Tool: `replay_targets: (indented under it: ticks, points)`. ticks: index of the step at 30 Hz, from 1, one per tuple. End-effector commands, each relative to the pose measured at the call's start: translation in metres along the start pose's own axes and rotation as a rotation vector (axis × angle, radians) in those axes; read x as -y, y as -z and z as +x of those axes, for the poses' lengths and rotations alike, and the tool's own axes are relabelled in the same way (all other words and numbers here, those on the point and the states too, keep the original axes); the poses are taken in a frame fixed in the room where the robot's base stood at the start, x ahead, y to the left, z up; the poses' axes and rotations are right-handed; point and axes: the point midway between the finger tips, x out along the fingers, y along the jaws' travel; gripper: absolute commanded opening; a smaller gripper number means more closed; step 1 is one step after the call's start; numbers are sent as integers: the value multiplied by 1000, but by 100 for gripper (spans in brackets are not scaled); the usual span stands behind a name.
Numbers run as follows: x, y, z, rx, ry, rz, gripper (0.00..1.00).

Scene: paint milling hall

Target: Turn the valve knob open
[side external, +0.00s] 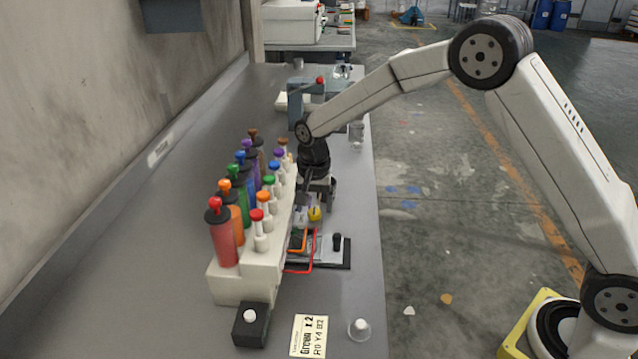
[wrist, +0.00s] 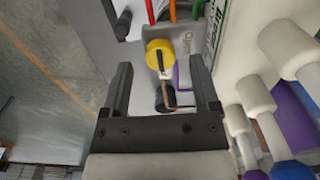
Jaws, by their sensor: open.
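A round yellow knob (wrist: 158,54) with a dark bar on it sits between my fingertips in the wrist view, with a label reading "Open" beside it. I take it to be the valve knob. It also shows as a yellow patch (side external: 315,213) below my gripper in the side view. My gripper (wrist: 158,68) is open, with one finger on each side of the knob. I cannot tell whether either finger touches it. A black cylinder and a thin copper-coloured rod (wrist: 172,106) lie closer to the palm. In the side view my gripper (side external: 317,198) points down beside the cream dispenser block (side external: 240,280).
Several coloured cylinders (side external: 223,240) and white-stemmed knobs (side external: 260,230) line the dispenser block, close to my gripper's left. Red and orange bent handles (side external: 301,268) stand in front. A card (side external: 309,336) and a small clear cup (side external: 359,329) lie at the bench's near end.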

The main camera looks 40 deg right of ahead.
Motion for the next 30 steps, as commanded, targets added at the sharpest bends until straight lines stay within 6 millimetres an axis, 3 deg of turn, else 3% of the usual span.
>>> replay_targets:
  ticks: [6, 16, 23, 24, 30]
  points:
    - [0, 0, 16, 0, 0, 0, 78]
    - [0, 0, 18, -1, 1, 0, 78]
    - [0, 0, 18, -1, 1, 0, 5]
    - [0, 0, 18, -1, 0, 0, 0]
    - [0, 0, 18, -1, 0, -5, 0]
